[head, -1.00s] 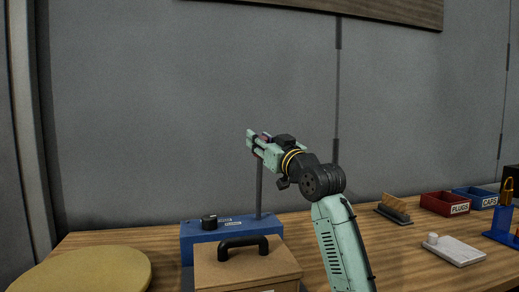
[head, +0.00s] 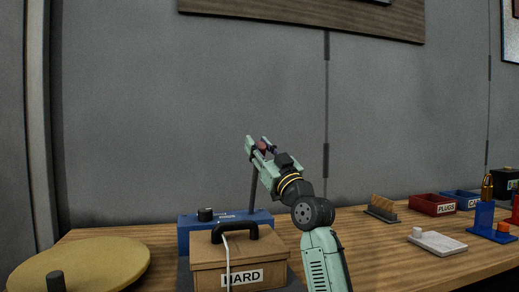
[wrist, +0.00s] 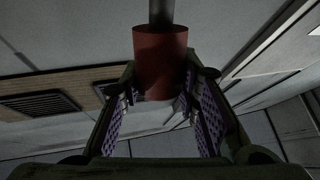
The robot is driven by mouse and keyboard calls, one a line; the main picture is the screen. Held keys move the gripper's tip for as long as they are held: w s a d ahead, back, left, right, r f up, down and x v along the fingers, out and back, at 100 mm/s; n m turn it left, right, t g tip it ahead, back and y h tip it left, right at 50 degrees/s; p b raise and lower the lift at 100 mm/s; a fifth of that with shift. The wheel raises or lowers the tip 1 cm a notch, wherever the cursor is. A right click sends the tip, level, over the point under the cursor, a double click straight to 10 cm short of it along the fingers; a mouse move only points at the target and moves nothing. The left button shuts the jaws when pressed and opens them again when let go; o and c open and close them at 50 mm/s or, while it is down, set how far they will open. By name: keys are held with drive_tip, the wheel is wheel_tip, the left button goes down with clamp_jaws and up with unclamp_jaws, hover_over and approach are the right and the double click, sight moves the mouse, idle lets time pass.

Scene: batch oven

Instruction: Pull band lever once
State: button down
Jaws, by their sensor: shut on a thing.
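The band lever is a thin dark rod (head: 253,190) that rises from a blue box (head: 188,236) at the back of the bench. It leans slightly right in the head view. Its red grip (wrist: 160,60) shows at the top centre of the wrist view, with the grey rod beyond it. My gripper (head: 257,146) is shut on the red grip, one finger on each side. In the wrist view, the purple ridged finger pads (wrist: 208,110) flank the grip. A black knob (head: 205,214) sits on the blue box.
A cardboard-brown box (head: 210,270) with a black handle and a "HARD" label stands in front of the blue box. A round tan disc (head: 100,262) lies at left. A red bin (head: 432,205) and a white block (head: 437,242) are at right.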

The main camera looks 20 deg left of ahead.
drive_tip(key=c, duration=1.2)
unclamp_jaws()
drive_tip(key=v, duration=1.2)
drive_tip(key=shift+a, duration=0.1)
